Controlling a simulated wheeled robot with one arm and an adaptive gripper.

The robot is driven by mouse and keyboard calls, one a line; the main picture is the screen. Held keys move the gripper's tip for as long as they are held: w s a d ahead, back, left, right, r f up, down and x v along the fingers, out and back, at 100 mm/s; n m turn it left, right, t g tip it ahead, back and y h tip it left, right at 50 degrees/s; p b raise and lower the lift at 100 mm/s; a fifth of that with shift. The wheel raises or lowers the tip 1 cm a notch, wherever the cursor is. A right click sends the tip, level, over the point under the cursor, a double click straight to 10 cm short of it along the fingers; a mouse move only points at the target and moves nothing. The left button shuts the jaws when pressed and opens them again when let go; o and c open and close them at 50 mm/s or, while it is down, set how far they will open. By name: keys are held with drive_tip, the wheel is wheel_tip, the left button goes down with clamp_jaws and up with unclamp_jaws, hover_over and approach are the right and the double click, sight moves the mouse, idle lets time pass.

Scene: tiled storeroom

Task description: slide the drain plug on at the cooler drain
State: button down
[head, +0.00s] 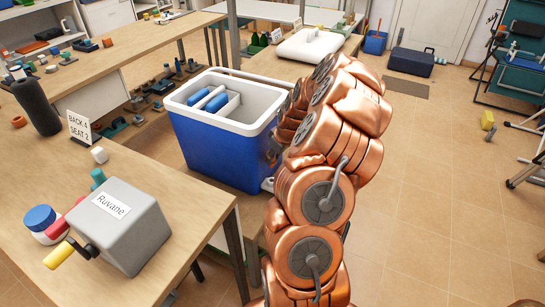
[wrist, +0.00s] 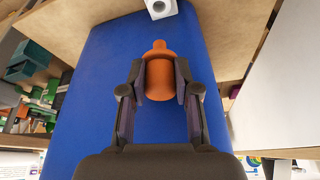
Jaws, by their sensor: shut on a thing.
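The cooler (head: 215,150) is a blue box with a white rim, open at the top, with blue packs inside. Its blue wall (wrist: 95,110) fills the middle of the wrist view. The white drain (wrist: 160,8) is a square spout with a dark hole, at the top edge of the wrist view; a small white piece of it (head: 268,184) shows low on the cooler in the head view. My gripper (wrist: 160,80) is shut on the orange drain plug (wrist: 159,84), whose narrow tip points at the drain. A gap shows between them. My arm hides the gripper in the head view.
A bench (head: 160,180) at the left holds a grey box labelled Ruvane (head: 125,225), a sign reading BACK 4 SEAT 2 (head: 80,128) and jars. A white lid (head: 309,46) lies on a rear table. The tiled floor (head: 440,190) at the right is mostly clear.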

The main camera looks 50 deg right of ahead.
drive_tip(key=shift+s+f, duration=0.1)
drive_tip(key=shift+f, duration=0.05)
drive_tip(key=shift+f+b, duration=1.5)
drive_tip(key=shift+f, duration=1.3)
drive_tip(key=shift+b, duration=0.8)
drive_tip(key=shift+f+b, duration=0.95)
drive_tip(key=shift+f, duration=0.7)
drive_tip(key=c, duration=0.8)
unclamp_jaws()
drive_tip(key=shift+o, duration=0.2)
drive_tip(key=v, duration=1.2)
